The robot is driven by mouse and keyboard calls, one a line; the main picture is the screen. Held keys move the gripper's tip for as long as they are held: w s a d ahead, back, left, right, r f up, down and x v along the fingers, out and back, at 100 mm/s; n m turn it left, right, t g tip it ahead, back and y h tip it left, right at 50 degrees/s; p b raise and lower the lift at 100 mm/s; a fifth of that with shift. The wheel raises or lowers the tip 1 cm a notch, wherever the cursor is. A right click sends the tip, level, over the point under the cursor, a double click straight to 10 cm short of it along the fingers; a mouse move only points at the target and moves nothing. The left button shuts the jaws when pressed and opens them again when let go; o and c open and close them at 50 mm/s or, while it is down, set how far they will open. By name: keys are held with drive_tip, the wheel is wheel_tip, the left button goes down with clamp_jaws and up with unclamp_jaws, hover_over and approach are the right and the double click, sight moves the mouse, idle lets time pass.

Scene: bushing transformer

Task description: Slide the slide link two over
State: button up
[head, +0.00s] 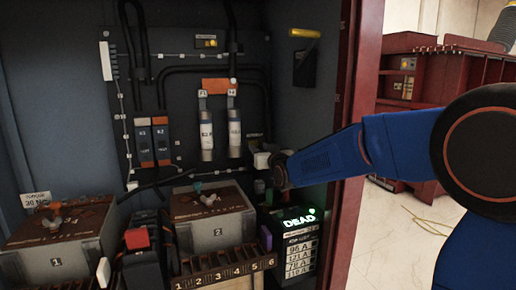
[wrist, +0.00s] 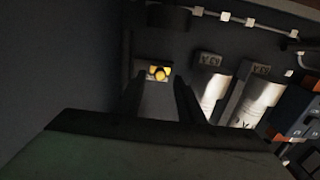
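A strip of brown blocks (head: 222,271) numbered 1 to 6 runs along the bottom of the cabinet in the head view. Block 2 (head: 201,279) is near its left end; I cannot tell its link's position. A grey box (head: 216,234) labelled 2 stands just behind the strip. My gripper (head: 267,163) is inside the cabinet at the right, above and behind the strip and apart from it. In the wrist view its dark fingers (wrist: 159,98) are spread. A yellow knob on a small plate (wrist: 157,73) shows beyond them; I cannot tell whether anything touches the fingers.
White cylinders (head: 206,130) hang on the back panel, left of my gripper. A box with a green DEAD display (head: 299,223) stands below it. A grey box (head: 58,262) labelled 1 is at left. The red cabinet edge (head: 352,150) is close to my arm.

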sight(254, 144)
drive_tip(key=shift+x, duration=1.15)
clamp_jaws()
